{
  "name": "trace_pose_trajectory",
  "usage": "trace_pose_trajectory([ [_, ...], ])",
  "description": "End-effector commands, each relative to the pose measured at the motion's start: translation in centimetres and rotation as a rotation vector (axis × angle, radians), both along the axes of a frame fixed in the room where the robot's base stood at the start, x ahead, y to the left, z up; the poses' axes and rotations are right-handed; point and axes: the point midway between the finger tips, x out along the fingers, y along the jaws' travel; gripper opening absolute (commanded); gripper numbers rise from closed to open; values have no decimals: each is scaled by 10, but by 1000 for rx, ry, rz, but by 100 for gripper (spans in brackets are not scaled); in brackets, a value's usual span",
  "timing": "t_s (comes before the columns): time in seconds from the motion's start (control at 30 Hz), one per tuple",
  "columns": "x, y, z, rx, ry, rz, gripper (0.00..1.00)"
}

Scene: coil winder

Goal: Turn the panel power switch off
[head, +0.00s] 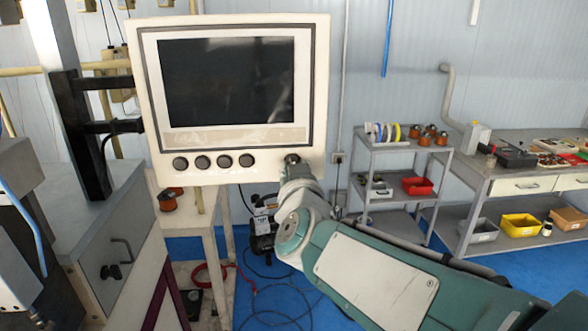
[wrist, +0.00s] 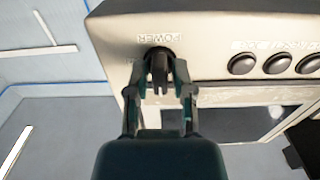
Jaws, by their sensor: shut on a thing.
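The control panel (head: 320,100) is a cream box with a dark screen, on a black bracket at the left in the head view. Its power switch (wrist: 158,54) is a black rotary knob under the POWER label, at the panel's lower right corner in the head view. My gripper (wrist: 160,88) is at this knob, with its two fingers on either side and shut on it. In the head view my gripper (head: 292,160) covers most of the knob. The knob's exact setting is hard to read, since the fingers hide part of it.
A row of several dark round buttons (head: 202,162) runs along the panel's lower edge, left of the switch. A grey cart (head: 395,148) with spools and a workbench (head: 478,185) with bins stand at the right. A grey machine (head: 95,225) stands at the left.

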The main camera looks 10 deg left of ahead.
Motion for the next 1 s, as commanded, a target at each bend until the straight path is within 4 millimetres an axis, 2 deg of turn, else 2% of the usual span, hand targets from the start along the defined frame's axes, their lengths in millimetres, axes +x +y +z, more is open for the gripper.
trace_pose_trajectory([
  [0.23,0,1,-3,-4,6,2,0],
  [0.27,0,1,-3,-4,6,2,44],
  [0.3,0,1,-3,-3,5,2,53],
  [0.73,-5,-1,0,1,0,1,53],
  [0.87,-22,-5,0,2,0,3,53],
  [1.0,-48,-11,0,1,-1,4,53],
])
